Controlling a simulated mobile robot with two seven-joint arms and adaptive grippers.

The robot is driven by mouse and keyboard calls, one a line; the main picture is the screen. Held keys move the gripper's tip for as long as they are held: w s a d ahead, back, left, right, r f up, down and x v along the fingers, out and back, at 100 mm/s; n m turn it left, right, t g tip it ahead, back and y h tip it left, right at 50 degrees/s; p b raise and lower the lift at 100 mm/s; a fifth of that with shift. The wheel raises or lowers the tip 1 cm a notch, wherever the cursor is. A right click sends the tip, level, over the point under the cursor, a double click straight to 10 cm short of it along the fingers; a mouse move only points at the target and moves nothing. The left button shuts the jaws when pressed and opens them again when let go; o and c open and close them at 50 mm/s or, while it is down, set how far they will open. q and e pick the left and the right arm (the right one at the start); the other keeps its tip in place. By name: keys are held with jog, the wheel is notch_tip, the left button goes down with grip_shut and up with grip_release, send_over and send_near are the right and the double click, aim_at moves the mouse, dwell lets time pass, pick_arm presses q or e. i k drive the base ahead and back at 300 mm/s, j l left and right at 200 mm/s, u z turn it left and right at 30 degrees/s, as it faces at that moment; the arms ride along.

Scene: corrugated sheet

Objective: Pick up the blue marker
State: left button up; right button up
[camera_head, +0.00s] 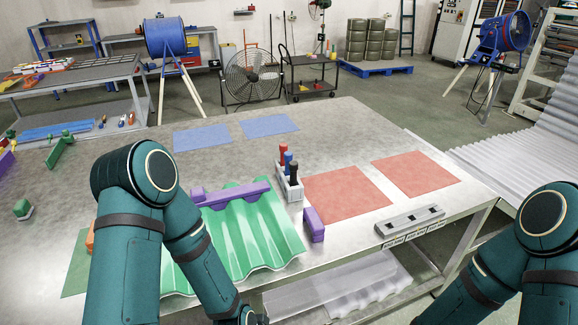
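The blue marker (287,159) stands upright in a small white holder (291,189) on the metal table. It stands between a red marker (283,151) behind it and a black marker (293,172) in front. Its lower part is hidden by the black marker and the holder. My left arm reaches over the table's left part and bends down to the bottom edge, where its gripper is out of view. My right arm is at the lower right, away from the holder, and its gripper is out of view.
A green corrugated sheet (245,232) with a purple bar (230,194) lies left of the holder. A purple block (313,225) stands in front. Red mats (345,193) lie to the right, near a grey slotted bar (410,220).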

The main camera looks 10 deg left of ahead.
aim_at(288, 155)
jog(key=u, duration=1)
jog(key=i+l, duration=0.1)
jog(key=l, duration=0.5)
jog(key=i+l, duration=0.1)
jog(key=l, duration=0.45)
